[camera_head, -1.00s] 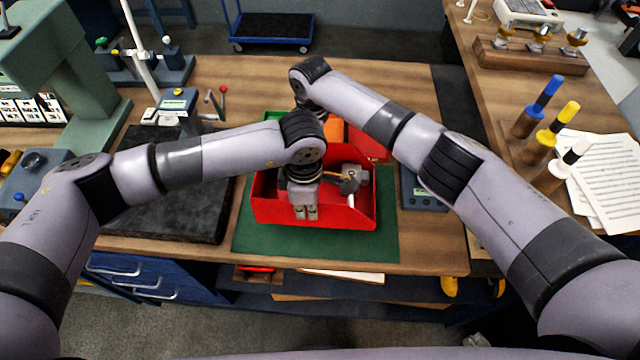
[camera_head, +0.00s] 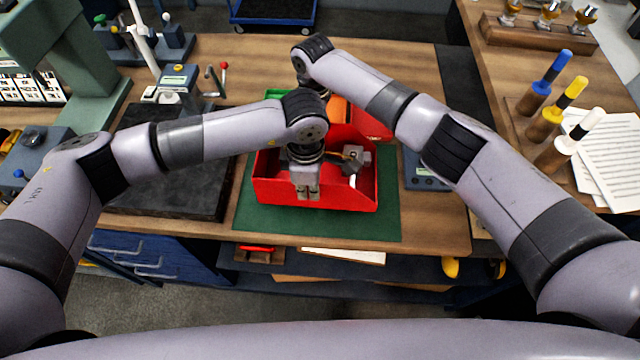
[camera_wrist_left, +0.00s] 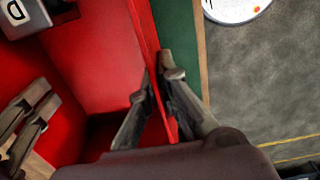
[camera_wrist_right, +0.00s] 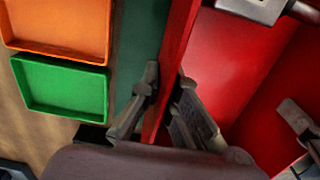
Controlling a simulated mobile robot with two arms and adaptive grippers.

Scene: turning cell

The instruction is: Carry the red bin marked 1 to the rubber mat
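The red bin (camera_head: 340,196) stands over a green mat (camera_head: 375,226) on the wooden bench; grey metal parts (camera_head: 352,158) lie in it. No number 1 is visible. My left gripper (camera_head: 307,194) points down at the bin's front wall. In the left wrist view its fingers (camera_wrist_left: 158,85) straddle the red wall (camera_wrist_left: 143,30) and appear closed on it. My right gripper is hidden behind my left wrist in the head view. In the right wrist view its fingers (camera_wrist_right: 166,85) straddle another red wall (camera_wrist_right: 181,30), and appear closed on it.
A thick dark slab (camera_head: 175,190) lies left of the green mat. An orange tray (camera_wrist_right: 60,25) and a green tray (camera_wrist_right: 62,88) are beyond the bin. A dark blue device (camera_head: 425,176) stands to the right. The bench's front edge is close to the mat.

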